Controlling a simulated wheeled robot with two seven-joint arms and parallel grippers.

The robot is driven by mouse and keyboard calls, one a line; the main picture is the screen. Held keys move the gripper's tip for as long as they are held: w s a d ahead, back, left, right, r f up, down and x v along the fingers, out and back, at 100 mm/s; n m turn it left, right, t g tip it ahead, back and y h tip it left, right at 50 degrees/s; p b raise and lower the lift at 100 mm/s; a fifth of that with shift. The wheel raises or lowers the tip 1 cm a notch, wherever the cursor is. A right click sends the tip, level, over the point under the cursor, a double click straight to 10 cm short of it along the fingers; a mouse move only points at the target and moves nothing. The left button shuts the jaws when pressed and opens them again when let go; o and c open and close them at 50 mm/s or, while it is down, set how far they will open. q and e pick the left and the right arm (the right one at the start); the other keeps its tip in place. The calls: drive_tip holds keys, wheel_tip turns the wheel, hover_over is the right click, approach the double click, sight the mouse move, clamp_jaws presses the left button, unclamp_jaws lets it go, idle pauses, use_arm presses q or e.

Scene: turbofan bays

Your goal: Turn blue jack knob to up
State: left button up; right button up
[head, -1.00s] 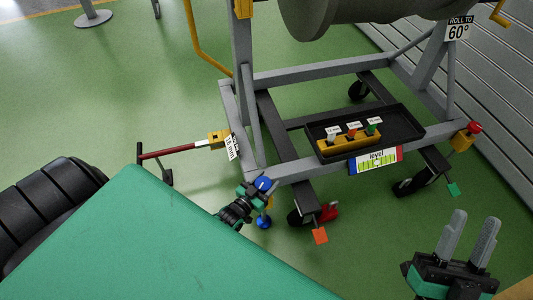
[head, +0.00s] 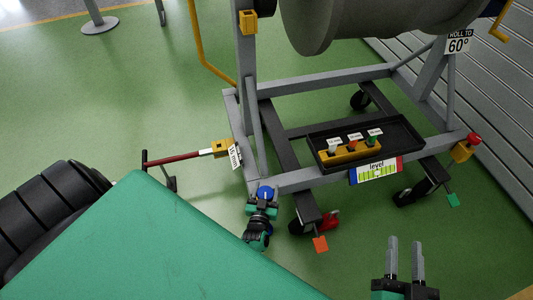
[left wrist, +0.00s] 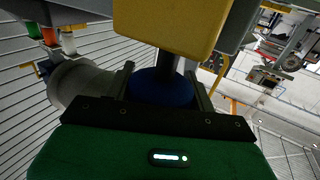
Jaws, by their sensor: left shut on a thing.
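The blue jack knob (head: 266,191) is at the near left corner of the grey engine stand in the head view. In the left wrist view the knob (left wrist: 160,88) sits below a yellow block (left wrist: 165,25) on a dark stem, between my two fingers. My left gripper (head: 263,198) is shut on the knob and partly covers it in the head view. The level sign (head: 376,172) hangs on the front of the stand. My right gripper (head: 405,250) is open and empty at the lower right, fingers pointing up.
A black tray (head: 408,133) with a yellow holder of labelled pieces rests on the stand. A red knob (head: 473,138) tops a yellow jack at the right corner. A red bar (head: 175,159) sticks out left. Wheels with orange and green tabs stand below.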

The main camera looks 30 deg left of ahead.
use_arm(q)
drive_tip(key=shift+w+r, duration=0.1)
idle(0.3)
drive_tip(key=o, duration=1)
